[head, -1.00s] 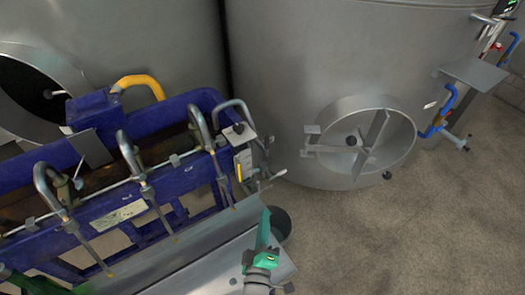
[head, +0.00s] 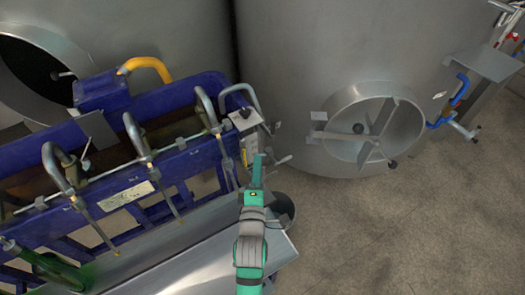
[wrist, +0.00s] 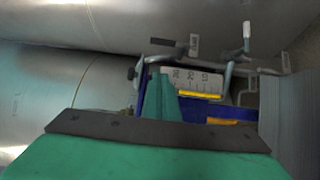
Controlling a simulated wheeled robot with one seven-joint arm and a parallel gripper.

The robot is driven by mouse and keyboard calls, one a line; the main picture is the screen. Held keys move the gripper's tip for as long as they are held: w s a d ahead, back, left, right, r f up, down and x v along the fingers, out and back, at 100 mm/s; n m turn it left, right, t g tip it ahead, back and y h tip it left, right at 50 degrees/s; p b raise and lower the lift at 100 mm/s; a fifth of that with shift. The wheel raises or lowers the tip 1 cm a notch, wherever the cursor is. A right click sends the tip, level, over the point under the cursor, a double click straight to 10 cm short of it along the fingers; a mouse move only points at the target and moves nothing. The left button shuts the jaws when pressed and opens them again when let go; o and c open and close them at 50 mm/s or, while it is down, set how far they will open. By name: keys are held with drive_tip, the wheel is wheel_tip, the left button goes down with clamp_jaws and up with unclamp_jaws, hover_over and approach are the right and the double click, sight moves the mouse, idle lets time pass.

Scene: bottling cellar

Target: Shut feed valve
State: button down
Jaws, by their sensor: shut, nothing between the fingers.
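The blue filler (head: 160,140) has a pale plate with a yellow bar (head: 245,152) on its right end. Grey pipework with a short lever (head: 282,160) sticks out beside the plate. I cannot tell for sure which fitting is the feed valve. In the wrist view the plate (wrist: 185,78) lies just beyond my fingers, with the yellow bar (wrist: 200,94) below it and a pale-tipped lever (wrist: 246,35) above right. My teal gripper (head: 257,162) is shut and empty, pointing at this end of the filler; it also shows in the wrist view (wrist: 160,92). Contact cannot be judged.
A metal tray (head: 190,245) runs along the filler's front, with a green bottle (head: 60,272) at its left. A dark bucket (head: 283,208) stands beside my arm. Steel tanks (head: 330,60) stand behind, one with a round hatch (head: 372,130).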

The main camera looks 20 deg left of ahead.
drive_tip(key=w+d+x, duration=0.1)
drive_tip(key=d+x, duration=0.1)
drive_tip(key=x, duration=1)
drive_tip(key=shift+d, duration=0.35)
